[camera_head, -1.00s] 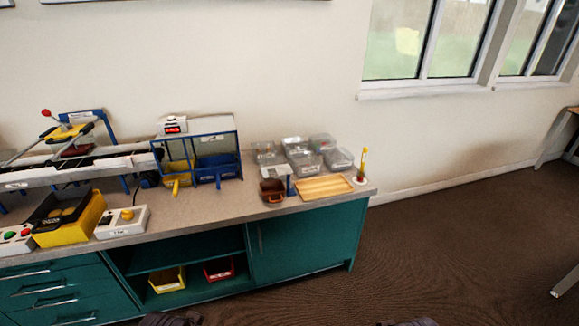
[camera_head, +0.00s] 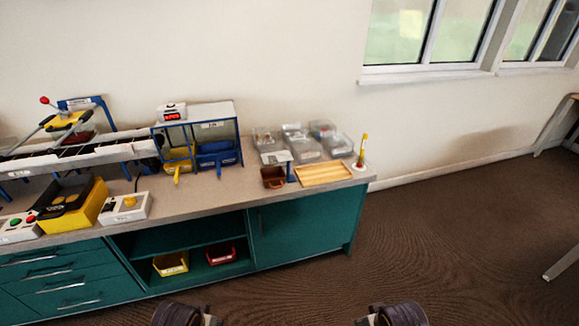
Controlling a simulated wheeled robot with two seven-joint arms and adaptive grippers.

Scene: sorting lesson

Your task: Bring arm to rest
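The upper surfaces of my two arms show as dark rounded parts with grey fittings at the bottom edge of the head view, one left of centre and one right of centre. No gripper fingers can be made out on either. Both arm parts are in front of the workbench (camera_head: 215,196), over the floor, and apart from it. Neither touches anything that I can see.
On the bench are a conveyor (camera_head: 80,158), a yellow-and-black box (camera_head: 85,215), a blue frame with bins (camera_head: 215,150), clear containers (camera_head: 300,148), a brown cup (camera_head: 272,178) and a wooden tray (camera_head: 322,174).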

